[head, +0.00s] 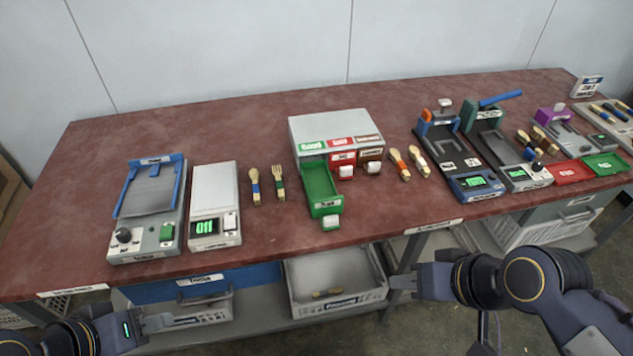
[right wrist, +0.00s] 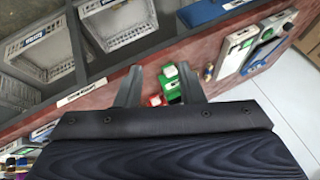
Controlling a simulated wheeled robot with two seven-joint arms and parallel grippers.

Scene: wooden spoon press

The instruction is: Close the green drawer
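The green drawer (head: 320,187) is pulled out of the white cabinet (head: 335,128) on the table and points toward me. Its white handle (head: 331,223) is at the front end. The green drawer (right wrist: 171,84) also shows in the right wrist view, between and beyond the fingers. My right gripper (head: 402,283) is in front of the table edge, to the right of and nearer than the drawer, apart from it. In the right wrist view its two fingers (right wrist: 160,85) are spread with nothing between them. My left gripper (head: 160,323) is low at the front left, far from the drawer; its finger opening is unclear.
Red and brown drawers (head: 343,160) beside the green one are shut. Wooden cutlery (head: 267,184) lies left of the cabinet, and more (head: 408,163) lies to the right. A scale (head: 215,205) and a press (head: 150,208) stand at left. A grey crate (head: 335,280) sits below the table.

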